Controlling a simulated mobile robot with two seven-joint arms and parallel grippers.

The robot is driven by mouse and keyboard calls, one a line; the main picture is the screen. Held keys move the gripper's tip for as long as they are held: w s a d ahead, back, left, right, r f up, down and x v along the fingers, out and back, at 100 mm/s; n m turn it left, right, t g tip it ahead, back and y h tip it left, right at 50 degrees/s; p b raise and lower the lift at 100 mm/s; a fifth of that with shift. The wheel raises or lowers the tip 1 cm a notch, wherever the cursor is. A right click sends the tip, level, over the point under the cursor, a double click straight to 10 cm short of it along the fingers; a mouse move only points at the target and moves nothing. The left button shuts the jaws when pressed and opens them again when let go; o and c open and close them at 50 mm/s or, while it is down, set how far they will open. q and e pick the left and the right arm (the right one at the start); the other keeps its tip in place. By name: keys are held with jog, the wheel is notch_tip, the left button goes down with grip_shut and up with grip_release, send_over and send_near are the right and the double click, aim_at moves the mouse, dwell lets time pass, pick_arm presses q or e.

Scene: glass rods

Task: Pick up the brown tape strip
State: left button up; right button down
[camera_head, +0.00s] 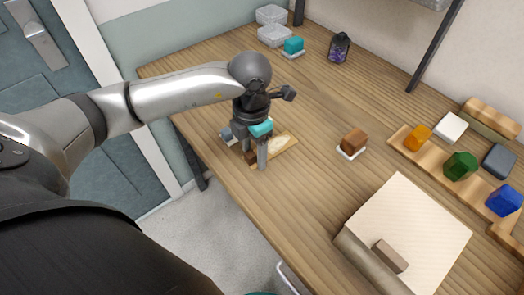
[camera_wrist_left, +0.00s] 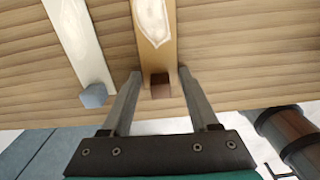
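The brown tape strip (camera_wrist_left: 156,50) is a flat tan strip with a white-outlined patch and a small dark brown block (camera_wrist_left: 160,88) at its near end. It lies on the wooden table near the edge, and shows in the head view (camera_head: 284,149), partly hidden behind my gripper. My left gripper (camera_wrist_left: 160,74) is open and points down at the strip's near end. Its fingers stand on either side of the brown block, with visible gaps in the wrist view. In the head view my left gripper (camera_head: 258,160) covers part of the strip. My right gripper is not in view.
A white strip (camera_wrist_left: 76,38) with a blue-grey block (camera_wrist_left: 94,95) lies beside the brown one. A brown cube on a white base (camera_head: 353,141), a beige box (camera_head: 415,225) and a wooden rack (camera_head: 435,168) with coloured blocks stand to the right. The table's middle is clear.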

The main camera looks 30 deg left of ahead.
pick_arm(q)
grip_shut()
jog(key=shift+r, duration=0.1)
dwell(0.5)
